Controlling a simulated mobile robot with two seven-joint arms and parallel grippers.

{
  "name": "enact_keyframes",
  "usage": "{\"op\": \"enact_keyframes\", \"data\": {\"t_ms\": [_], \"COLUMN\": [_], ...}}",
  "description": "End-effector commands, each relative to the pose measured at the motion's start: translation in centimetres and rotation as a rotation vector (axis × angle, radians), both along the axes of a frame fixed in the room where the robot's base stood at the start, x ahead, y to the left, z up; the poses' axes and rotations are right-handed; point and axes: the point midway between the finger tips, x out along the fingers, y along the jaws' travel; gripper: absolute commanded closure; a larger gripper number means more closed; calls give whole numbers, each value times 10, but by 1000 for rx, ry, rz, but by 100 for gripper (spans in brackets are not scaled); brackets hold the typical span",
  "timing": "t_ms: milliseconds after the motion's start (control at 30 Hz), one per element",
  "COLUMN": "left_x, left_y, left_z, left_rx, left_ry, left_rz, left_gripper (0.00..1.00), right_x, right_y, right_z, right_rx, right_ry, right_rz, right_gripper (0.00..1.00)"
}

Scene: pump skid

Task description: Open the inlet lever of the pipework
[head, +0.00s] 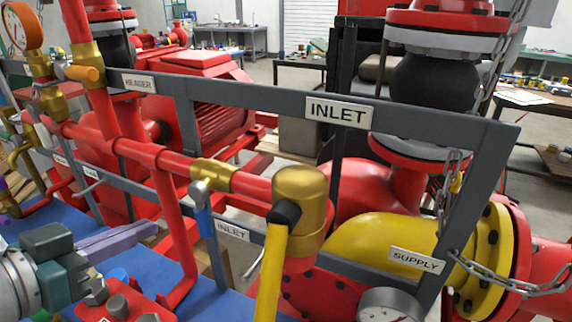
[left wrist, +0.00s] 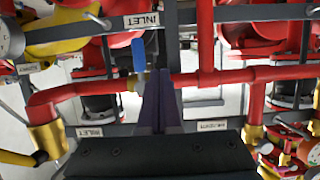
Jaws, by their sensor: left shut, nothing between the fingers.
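The inlet lever is a blue handle (head: 205,222) on a brass valve (head: 216,175) in the red horizontal pipe. It hangs down, crosswise to the pipe, above a small INLET plate (head: 232,232). In the left wrist view, which is upside down, the blue handle (left wrist: 138,55) stands just left of the fingertips. My left gripper (head: 150,230) has long purple fingers, shut and empty, pointing toward the lever from the left with a visible gap in the head view. It also shows in the left wrist view (left wrist: 158,75). My right gripper is out of view.
A yellow handle (head: 270,265) on a larger brass valve (head: 298,205) slants down right of the lever. A grey frame (head: 275,101) with an INLET plate (head: 338,111) runs behind the pipe. A red vertical pipe (head: 172,220) stands near my fingers. A gauge (head: 388,305) is lower right.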

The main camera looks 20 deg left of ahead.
Motion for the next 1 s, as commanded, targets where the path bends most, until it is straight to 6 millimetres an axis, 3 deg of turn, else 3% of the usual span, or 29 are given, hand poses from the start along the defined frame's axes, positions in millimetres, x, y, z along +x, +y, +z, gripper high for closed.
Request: {"op": "enact_keyframes", "data": {"t_ms": [1000], "left_x": [68], "left_y": [-5], "left_z": [-27], "left_rx": [2], "left_ry": [-2], "left_rz": [-1], "left_gripper": [100], "right_x": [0], "right_y": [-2], "right_z": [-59], "right_rx": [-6], "right_ry": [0], "right_rz": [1], "right_gripper": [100]}}
